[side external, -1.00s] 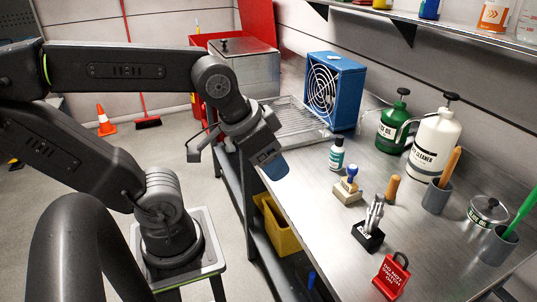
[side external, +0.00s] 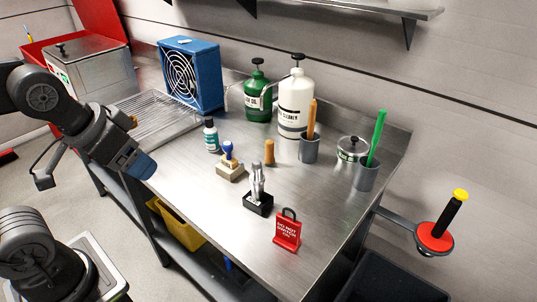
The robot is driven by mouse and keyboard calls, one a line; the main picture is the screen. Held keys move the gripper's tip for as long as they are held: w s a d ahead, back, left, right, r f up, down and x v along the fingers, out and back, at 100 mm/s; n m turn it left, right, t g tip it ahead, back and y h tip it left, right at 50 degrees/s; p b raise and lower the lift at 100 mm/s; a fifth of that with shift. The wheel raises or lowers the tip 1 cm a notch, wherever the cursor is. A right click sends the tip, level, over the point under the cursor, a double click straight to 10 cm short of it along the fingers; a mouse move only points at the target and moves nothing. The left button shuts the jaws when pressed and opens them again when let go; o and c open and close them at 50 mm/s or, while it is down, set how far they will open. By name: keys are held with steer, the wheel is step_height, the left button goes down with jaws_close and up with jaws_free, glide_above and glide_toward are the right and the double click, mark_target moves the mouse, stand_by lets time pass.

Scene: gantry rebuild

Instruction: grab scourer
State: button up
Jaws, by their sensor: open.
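My gripper (side external: 140,165) is at the left of the side external view, over the left edge of the steel table (side external: 205,207), tilted down to the right. Its end is blue, and the gap between the fingers cannot be made out from this angle. I see nothing held in it. I cannot pick out a scourer anywhere in this view; it may be hidden or outside the picture.
Nearby stand a wire rack (side external: 155,122), a blue fan (side external: 190,75), a small bottle (side external: 211,136) and a stamp (side external: 229,160). Farther right are a green can (side external: 258,100), a white jug (side external: 295,105), cups (side external: 309,149) and a red sign (side external: 287,232). The table's front middle is clear.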

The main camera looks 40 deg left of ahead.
steer(key=shift+c, duration=0.5)
steer(key=shift+c, duration=0.8)
